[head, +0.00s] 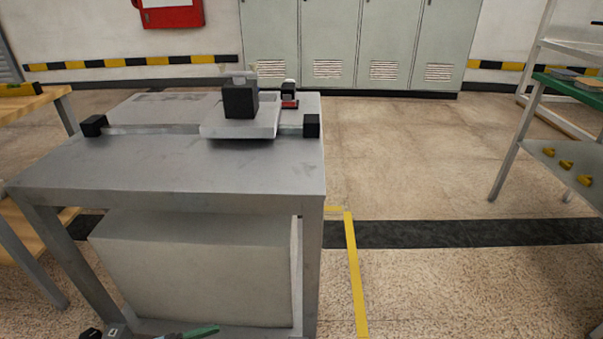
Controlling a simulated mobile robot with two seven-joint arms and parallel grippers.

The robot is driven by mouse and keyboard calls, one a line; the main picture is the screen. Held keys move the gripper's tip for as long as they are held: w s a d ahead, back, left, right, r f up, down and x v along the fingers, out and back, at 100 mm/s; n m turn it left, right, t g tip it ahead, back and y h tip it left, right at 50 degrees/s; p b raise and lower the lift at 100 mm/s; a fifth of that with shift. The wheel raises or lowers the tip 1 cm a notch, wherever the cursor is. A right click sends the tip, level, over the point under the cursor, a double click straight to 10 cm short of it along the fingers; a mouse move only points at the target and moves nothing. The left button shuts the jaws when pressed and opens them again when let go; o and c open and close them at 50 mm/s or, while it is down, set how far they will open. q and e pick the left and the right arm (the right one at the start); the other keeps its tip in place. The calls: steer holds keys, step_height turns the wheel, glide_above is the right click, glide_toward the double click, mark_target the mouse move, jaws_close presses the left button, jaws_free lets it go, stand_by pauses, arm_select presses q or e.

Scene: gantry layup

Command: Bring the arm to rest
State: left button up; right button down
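At the bottom left edge of the head view, small dark parts and a green piece (200,331) show in front of the table's lower shelf. They may belong to my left gripper, but too little shows to tell whether it is open or shut, or whether it holds anything. My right gripper is not in view. The grey metal table (190,175) bears a gantry with a rail, black end blocks and a light grey carriage plate (240,131). A black block (240,101) sits on the carriage.
A large grey box (190,265) fills the space under the table. A small black and red item (289,95) is behind the carriage. A wooden bench (30,100) is at left, a rack with a green shelf (570,90) at right. The floor (430,150) between table and rack is clear.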

arm_select(q)
steer(key=s+d+r+n+t+y+p, duration=0.25)
steer(key=s+n+y+p, duration=0.2)
steer(key=s+p, duration=0.3)
steer(key=s+d+r+n+t+y+p, duration=0.2)
steer(key=s+r+n+t+y+p, duration=0.25)
steer(key=s+p, duration=0.3)
steer(key=s+a+r+n+g+y+p, duration=0.2)
steer(key=s+a+r+y+p, duration=0.1)
steer(key=s+r+p, duration=0.2)
steer(key=s+a+r+n+g+y+p, duration=0.1)
steer(key=s+a+r+g+y+p, duration=0.2)
steer(key=s, duration=0.9)
step_height(320, 180, up, 3)
steer(key=p, duration=0.5)
steer(key=shift+a+n+y+p, duration=0.3)
steer(key=shift+n+p, duration=0.1)
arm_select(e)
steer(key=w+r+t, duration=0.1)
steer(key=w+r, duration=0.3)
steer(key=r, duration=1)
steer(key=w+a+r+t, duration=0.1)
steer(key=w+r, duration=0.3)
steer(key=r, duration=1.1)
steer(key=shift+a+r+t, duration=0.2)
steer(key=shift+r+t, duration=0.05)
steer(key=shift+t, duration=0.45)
